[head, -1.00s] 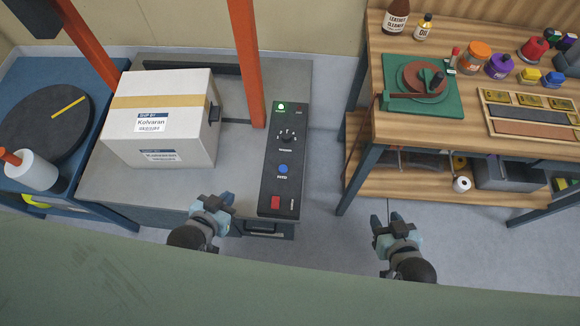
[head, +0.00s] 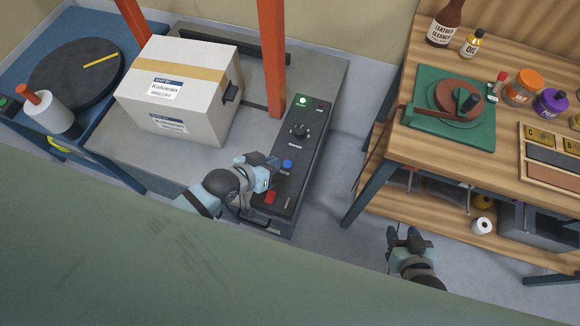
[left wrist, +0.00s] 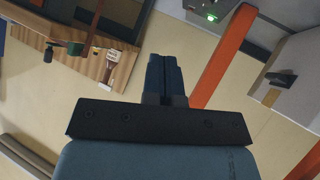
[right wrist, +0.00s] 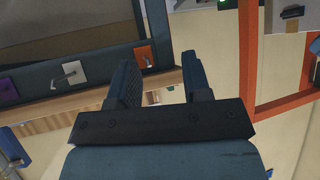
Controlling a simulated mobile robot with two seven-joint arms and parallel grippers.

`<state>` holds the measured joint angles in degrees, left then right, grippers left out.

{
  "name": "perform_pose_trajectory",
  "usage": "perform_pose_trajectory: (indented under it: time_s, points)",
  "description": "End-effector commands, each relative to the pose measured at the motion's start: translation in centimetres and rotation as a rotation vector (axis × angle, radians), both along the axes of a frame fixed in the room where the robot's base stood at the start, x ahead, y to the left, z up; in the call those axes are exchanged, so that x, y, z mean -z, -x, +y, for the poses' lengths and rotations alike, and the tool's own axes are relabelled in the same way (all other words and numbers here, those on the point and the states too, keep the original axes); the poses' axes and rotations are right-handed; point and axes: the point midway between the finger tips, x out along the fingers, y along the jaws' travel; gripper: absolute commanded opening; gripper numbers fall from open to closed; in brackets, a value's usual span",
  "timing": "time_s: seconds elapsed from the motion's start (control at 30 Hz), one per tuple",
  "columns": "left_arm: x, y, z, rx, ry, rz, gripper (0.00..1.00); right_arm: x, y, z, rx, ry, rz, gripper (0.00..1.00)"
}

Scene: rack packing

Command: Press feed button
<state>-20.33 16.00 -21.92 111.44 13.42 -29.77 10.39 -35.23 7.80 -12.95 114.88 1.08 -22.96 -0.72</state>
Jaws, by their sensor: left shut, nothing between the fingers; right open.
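The black control panel (head: 312,142) stands on the grey machine bed, with a lit green light (head: 302,100) at its far end. A dark knob (head: 299,131) sits below that, then the blue feed button (head: 287,164), then a red switch (head: 270,197). My left gripper (head: 270,162) is shut and empty, just left of the blue button; I cannot tell whether it touches it. Its shut fingers (left wrist: 165,75) show in the left wrist view. My right gripper (head: 396,235) is open and empty over the floor, right of the panel. Its spread fingers (right wrist: 163,78) show in the right wrist view.
A labelled white box (head: 180,90) lies on the machine bed (head: 325,75) beside orange posts (head: 271,60). A blue table (head: 30,75) with a black turntable (head: 75,75) is at the left. A wooden workbench (head: 440,140) with bottles stands at the right. Floor is clear between panel and bench.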

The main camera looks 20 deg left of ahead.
Motion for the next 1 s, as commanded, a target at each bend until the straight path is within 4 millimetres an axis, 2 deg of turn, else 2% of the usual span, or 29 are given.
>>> perform_pose_trajectory:
  time_s: [0.03, 0.1, 0.3, 0.43, 0.6, 1.0]
  points:
    - [1.4, -1.5, -0.4, 0.018, 0.023, 0.016, 0.0, 2.0, 0.0, 0.2, 0.002, -0.005, 0.005, 0.45]
    - [2.1, -3.1, -1.0, 0.038, 0.061, 0.058, 0.0, 3.3, 0.1, 0.5, 0.003, -0.013, 0.014, 0.45]
    - [4.1, -6.8, -1.6, 0.075, 0.128, 0.197, 0.0, 6.5, 0.0, 0.9, 0.005, -0.029, 0.028, 0.45]
    - [4.9, -8.5, -1.3, 0.078, 0.143, 0.279, 0.0, 7.6, -0.3, 0.9, 0.009, -0.035, 0.025, 0.45]
    - [5.4, -9.8, -0.7, 0.07, 0.146, 0.35, 0.0, 8.5, -0.6, 0.9, 0.012, -0.041, 0.028, 0.45]
    - [5.3, -10.1, -0.4, 0.064, 0.148, 0.378, 0.0, 8.5, -0.7, 1.0, 0.016, -0.044, 0.03, 0.45]
